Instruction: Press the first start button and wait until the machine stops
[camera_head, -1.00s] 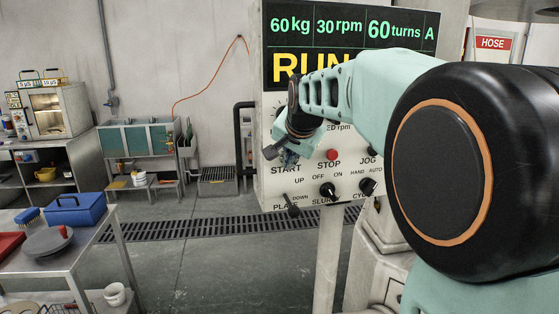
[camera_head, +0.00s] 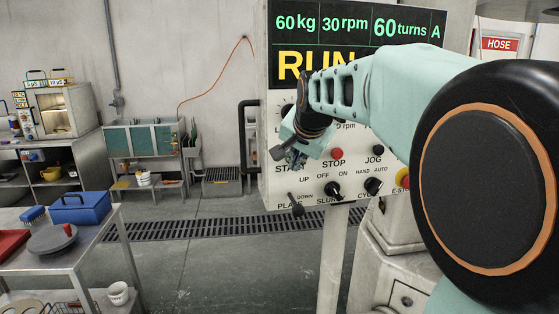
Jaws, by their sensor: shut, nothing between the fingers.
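The control panel (camera_head: 282,183) stands right of the middle. Its display (camera_head: 290,27) reads 60 kg, 30 rpm, 60 turns A, with RUN in yellow letters partly covered by my arm. My gripper (camera_head: 293,160) is shut and empty in front of the panel's left side, just above the START label. The start button is hidden behind my gripper, so I cannot tell whether they touch. The red STOP button (camera_head: 336,153) is to the right of my gripper.
Below are the plate switch (camera_head: 297,208), slurry knob (camera_head: 333,189) and cycle knob (camera_head: 373,186). A steel table (camera_head: 105,222) with a blue box (camera_head: 80,207) stands at left. The floor between is clear.

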